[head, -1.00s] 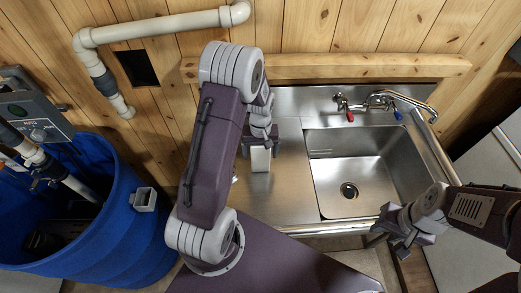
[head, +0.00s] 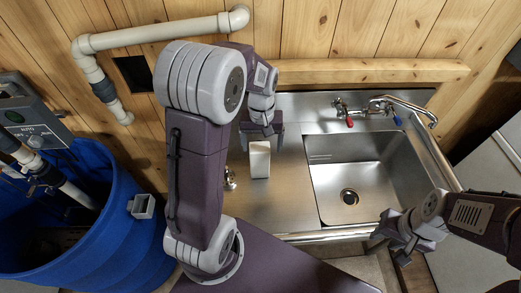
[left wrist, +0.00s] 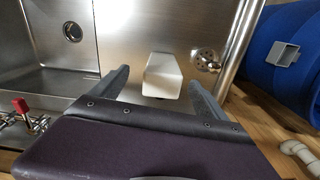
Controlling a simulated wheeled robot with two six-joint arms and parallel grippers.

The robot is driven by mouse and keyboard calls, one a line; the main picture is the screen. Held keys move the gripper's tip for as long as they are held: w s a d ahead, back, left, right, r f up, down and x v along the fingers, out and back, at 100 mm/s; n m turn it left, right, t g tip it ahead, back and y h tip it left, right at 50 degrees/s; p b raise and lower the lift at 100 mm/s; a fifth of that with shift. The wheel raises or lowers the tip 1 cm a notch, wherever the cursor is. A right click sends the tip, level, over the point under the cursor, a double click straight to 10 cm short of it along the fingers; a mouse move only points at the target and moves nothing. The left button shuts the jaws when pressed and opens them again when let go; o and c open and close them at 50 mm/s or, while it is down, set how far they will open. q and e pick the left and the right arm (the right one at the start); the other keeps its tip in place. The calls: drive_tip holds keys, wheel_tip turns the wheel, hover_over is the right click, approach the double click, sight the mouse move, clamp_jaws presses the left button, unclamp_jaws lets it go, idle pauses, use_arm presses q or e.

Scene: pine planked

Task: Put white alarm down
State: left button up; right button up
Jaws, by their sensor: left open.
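The white alarm (head: 260,160) is a small white block standing on the steel counter left of the sink basin. It also shows in the left wrist view (left wrist: 162,76), just beyond the fingertips and between their lines. My left gripper (head: 262,134) is open and empty, behind the alarm on its wall side; in the left wrist view its two fingers (left wrist: 158,84) are spread apart with a gap to the block. My right gripper (head: 400,232) hangs by the front right of the sink; its finger opening is not clear.
The steel sink (head: 365,175) with its tap (head: 385,105) lies right of the alarm. A round metal drain fitting (left wrist: 206,60) is at the counter's left edge. A blue barrel (head: 90,220) stands at the left. A wooden ledge (head: 370,71) runs behind the counter.

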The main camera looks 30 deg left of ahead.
use_arm(q)
drive_tip(key=s+d+f+m, duration=0.1)
drive_tip(key=s+d+m, duration=0.1)
drive_tip(key=s, duration=0.3)
drive_tip(key=s+d+f+m+t, duration=0.1)
drive_tip(key=s+d+f+m, duration=0.1)
drive_tip(key=s, duration=0.3)
drive_tip(key=shift+d+m, duration=0.4)
drive_tip(key=shift+d, duration=0.35)
